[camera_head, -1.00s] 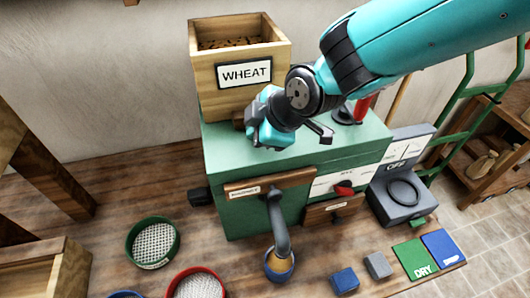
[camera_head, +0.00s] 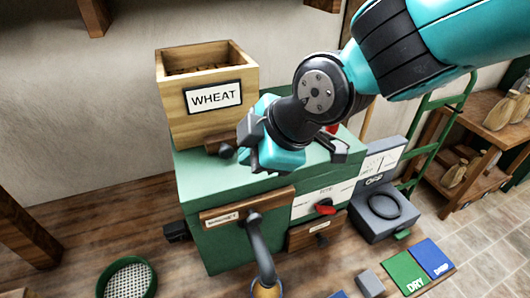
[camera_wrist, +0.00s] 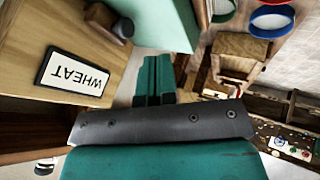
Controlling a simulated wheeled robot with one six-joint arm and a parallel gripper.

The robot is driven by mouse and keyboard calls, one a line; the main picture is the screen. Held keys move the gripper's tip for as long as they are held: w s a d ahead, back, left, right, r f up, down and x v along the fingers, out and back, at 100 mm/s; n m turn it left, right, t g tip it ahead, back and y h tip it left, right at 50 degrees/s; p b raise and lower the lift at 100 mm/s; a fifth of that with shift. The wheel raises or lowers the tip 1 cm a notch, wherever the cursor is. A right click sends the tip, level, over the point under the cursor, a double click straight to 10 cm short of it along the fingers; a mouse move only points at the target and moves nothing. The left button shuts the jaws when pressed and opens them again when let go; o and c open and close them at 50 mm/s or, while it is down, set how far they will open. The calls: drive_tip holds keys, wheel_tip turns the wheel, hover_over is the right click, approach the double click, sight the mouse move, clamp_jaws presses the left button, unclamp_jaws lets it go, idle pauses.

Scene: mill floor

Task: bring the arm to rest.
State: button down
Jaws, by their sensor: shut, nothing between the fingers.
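My gripper (camera_head: 268,153) hangs over the top of the green mill cabinet (camera_head: 232,234), just right of the wooden WHEAT box (camera_head: 174,110). Its teal fingers lie together with nothing between them, as the wrist view (camera_wrist: 153,80) also shows. My teal and black arm reaches in from the upper right. In the wrist view the WHEAT box (camera_wrist: 48,28) is close on the left, its label upside down. I cannot tell the exact gap between the gripper and the cabinet top.
A grey scale (camera_head: 385,212) stands right of the cabinet. Green DRY (camera_head: 404,270) and blue (camera_head: 432,257) pads lie in front of it. A green sieve (camera_head: 150,280) is on the floor at lower left. A green hand truck (camera_head: 428,140) and wooden shelf (camera_head: 470,195) stand at right.

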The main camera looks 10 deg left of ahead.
drive_tip(key=s+d+m+g+h, duration=0.1)
drive_tip(key=s+d+m, duration=0.2)
drive_tip(key=d+m, duration=0.2)
drive_tip(key=s+d+r+m+g, duration=0.1)
drive_tip(key=s+d+m, duration=0.3)
drive_tip(key=d, duration=0.6)
drive_tip(key=s+d+r+m+h, duration=0.1)
drive_tip(key=s+d+m, duration=0.2)
drive_tip(key=d+m, duration=0.3)
drive_tip(key=d, duration=0.2)
drive_tip(key=shift+s+d+r+m+g+h+b, duration=0.2)
drive_tip(key=shift+s+d+m+g+h+b, duration=0.1)
drive_tip(key=shift+s+d+g, duration=0.1)
idle(0.4)
